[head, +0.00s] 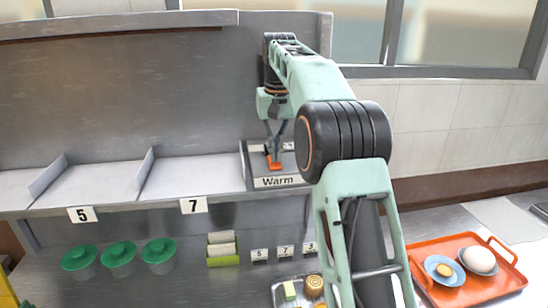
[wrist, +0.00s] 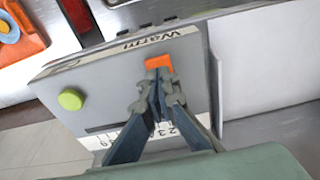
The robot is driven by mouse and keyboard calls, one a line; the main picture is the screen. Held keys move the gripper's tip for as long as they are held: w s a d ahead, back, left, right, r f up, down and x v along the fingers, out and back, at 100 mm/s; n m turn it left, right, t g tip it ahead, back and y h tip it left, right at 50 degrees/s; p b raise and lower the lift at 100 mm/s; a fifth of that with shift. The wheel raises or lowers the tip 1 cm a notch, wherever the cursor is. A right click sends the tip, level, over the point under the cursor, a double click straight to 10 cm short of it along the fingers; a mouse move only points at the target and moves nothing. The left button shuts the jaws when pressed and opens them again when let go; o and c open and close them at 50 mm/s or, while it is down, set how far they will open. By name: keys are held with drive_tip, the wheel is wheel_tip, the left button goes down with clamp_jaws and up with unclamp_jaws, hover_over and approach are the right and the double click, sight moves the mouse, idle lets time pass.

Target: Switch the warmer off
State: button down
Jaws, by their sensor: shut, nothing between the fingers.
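The warmer (head: 249,165) is a grey box labelled "Warm" at the right end of the steel shelf. It also shows in the wrist view (wrist: 105,78). An orange switch piece (head: 273,166) sits on its top near the label, and it shows in the wrist view (wrist: 158,62) too. My gripper (head: 275,150) points down at the warmer with its fingers shut and empty. In the wrist view, the fingertips (wrist: 160,78) are right at the orange piece; I cannot tell whether they touch it. A green round button (wrist: 70,99) and a numbered scale (wrist: 122,137), partly hidden by the fingers, are also on the warmer.
Shelf bays marked 5 (head: 81,214) and 7 (head: 193,205) lie left of the warmer and are empty. Below are several green-lidded pots (head: 119,256), a green card holder (head: 222,260) and an orange tray (head: 500,287) with dishes. A back wall stands behind the shelf.

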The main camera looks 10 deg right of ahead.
sight(275, 165)
drive_tip(key=shift+r+p, duration=0.65)
drive_tip(key=shift+r, duration=2.3)
